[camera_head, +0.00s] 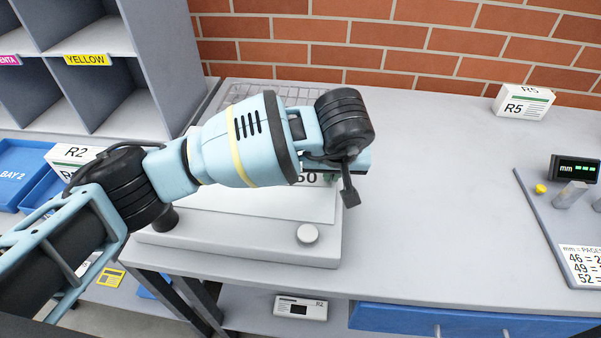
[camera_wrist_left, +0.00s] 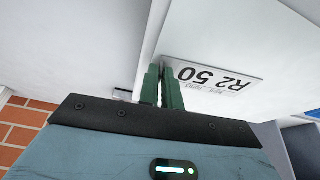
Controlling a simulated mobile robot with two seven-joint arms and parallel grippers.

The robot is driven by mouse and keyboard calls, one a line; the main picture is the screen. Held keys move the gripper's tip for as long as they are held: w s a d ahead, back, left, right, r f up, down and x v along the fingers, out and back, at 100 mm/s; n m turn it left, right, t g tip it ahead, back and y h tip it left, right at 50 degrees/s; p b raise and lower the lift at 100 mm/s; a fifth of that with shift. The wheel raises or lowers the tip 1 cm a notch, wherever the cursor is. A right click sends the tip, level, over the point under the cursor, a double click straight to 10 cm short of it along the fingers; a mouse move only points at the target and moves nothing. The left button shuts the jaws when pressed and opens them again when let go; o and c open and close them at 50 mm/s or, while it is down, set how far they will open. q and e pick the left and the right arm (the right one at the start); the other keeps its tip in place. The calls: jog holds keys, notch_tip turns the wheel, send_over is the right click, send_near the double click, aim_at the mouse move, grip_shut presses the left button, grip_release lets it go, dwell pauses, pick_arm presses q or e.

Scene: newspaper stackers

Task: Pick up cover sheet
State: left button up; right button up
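The cover sheet (camera_head: 262,203) is a pale sheet on a light grey stand (camera_head: 240,240) on the table. My left forearm and wrist hide much of it. Its label ends in "50" beside my left gripper (camera_head: 330,179), which is at the sheet's right side. In the left wrist view the sheet (camera_wrist_left: 262,40) carries a label reading "R2 50". The green fingers of the left gripper (camera_wrist_left: 161,88) are close together there, with the sheet's edge running between them. They look shut on it, though the contact is partly hidden. My right gripper is not in view.
A wire rack (camera_head: 240,91) stands behind the stand, and a round knob (camera_head: 307,234) sits at its front right. An R5 box (camera_head: 523,103) and a gauge (camera_head: 575,168) are at the right. Shelves (camera_head: 100,40) rise at the left. The table's middle right is clear.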

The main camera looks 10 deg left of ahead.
pick_arm(q)
jog(key=shift+r, duration=5)
grip_shut()
jog(key=shift+f, duration=0.1)
